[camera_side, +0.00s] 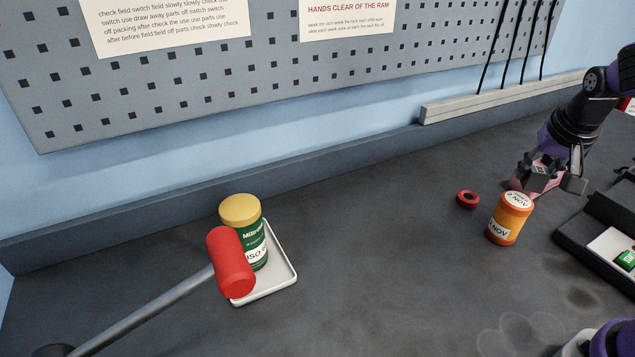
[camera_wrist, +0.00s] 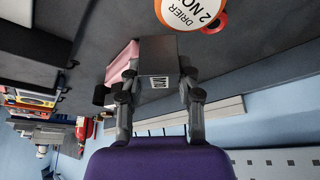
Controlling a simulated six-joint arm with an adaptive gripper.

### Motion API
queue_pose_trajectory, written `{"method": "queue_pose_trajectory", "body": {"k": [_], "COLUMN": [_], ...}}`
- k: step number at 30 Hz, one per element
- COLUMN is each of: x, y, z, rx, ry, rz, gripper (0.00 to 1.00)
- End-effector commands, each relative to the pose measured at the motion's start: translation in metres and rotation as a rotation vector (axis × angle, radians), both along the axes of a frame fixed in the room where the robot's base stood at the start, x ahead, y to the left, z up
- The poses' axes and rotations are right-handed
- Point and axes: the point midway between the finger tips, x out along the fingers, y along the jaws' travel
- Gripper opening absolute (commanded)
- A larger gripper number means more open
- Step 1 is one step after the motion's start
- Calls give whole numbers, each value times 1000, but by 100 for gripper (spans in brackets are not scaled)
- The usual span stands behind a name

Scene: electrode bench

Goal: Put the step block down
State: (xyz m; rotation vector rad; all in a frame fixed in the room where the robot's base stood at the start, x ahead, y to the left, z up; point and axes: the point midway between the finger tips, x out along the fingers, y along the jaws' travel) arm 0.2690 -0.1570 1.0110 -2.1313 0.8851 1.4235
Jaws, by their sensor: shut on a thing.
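The step block, which I take to be the dark grey block with a small pale label, is between the fingers of my gripper (camera_side: 553,176) at the right of the side view. The block (camera_side: 540,174) also shows in the wrist view (camera_wrist: 158,56), with my gripper's fingers (camera_wrist: 158,75) on both sides of it. My gripper is shut on it. A pink object (camera_side: 518,186) lies close by the block, partly hidden by it and the fingers; it also shows in the wrist view (camera_wrist: 121,62). I cannot tell whether the block touches the bench.
An orange jar (camera_side: 509,219) stands just in front of my gripper, with a red ring (camera_side: 467,199) to its left. A dark tray (camera_side: 590,251) is at the right. A red-headed mallet (camera_side: 230,262) overlaps a green jar (camera_side: 250,230) on a white tray (camera_side: 272,290). The middle bench is clear.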

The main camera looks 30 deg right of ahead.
Motion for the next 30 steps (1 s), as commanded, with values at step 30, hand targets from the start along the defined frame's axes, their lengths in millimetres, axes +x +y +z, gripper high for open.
{"method": "queue_pose_trajectory", "body": {"k": [30], "x": [16], "y": [157], "z": [77], "rx": [-1], "ry": [-1], "rz": [791], "gripper": [0]}}
